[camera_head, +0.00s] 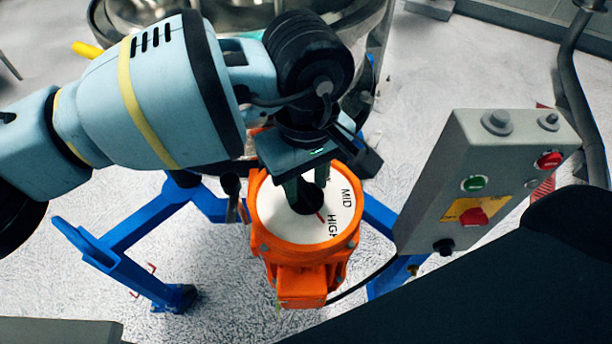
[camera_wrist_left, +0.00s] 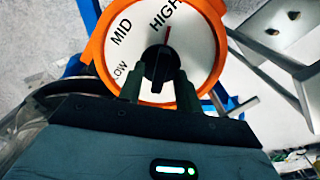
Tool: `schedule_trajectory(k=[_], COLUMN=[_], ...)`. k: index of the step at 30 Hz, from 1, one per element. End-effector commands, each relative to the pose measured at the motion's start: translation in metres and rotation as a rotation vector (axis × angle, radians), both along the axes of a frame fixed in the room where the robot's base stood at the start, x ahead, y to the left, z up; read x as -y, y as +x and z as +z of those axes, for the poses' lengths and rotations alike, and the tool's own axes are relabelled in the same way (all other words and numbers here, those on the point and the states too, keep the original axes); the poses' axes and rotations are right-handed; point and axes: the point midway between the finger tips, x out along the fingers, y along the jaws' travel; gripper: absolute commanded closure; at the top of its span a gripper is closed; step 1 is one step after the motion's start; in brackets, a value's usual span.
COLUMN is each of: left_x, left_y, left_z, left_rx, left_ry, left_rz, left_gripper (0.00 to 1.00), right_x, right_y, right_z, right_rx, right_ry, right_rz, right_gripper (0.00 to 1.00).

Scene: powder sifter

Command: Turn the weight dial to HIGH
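The weight dial is a white disc (camera_head: 280,222) in an orange round housing (camera_head: 300,285), with a black knob (camera_head: 307,202) at its middle. In the left wrist view the white face (camera_wrist_left: 205,60) reads LOW, MID and HIGH, and the black knob (camera_wrist_left: 158,62) shows fully in front. A thin red line (camera_wrist_left: 167,35) runs out from the knob beside the end of the word HIGH. My right gripper is not in view.
A grey control box (camera_head: 440,190) with green and red buttons stands to the right. The blue frame (camera_head: 130,240) of the sifter spreads around the orange housing. A shiny metal drum (camera_head: 370,50) is behind my left arm. A dark cable runs between housing and box.

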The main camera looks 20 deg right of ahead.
Motion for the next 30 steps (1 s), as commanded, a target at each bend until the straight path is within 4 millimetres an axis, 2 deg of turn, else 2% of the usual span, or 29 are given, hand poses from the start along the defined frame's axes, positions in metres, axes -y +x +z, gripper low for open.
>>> schedule_trajectory(k=[5, 18, 23, 30], left_x=[0.000, 0.000, 0.000, 0.000], left_y=[0.000, 0.000, 0.000, 0.000], left_z=[0.007, 0.069, 0.078, 0.078], left_rx=[0.000, 0.001, 0.000, 0.000], left_ry=[-0.001, 0.000, -0.001, 0.000], left_rz=[0.001, 0.001, 0.000, 0.000], left_gripper=[0.65, 0.65, 0.65, 0.65], right_x=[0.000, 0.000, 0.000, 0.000], right_y=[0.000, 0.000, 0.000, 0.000], right_z=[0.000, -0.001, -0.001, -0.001], right_rx=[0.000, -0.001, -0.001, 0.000], right_ry=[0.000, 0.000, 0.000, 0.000], right_rz=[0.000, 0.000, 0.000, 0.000], right_gripper=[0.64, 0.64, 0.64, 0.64])
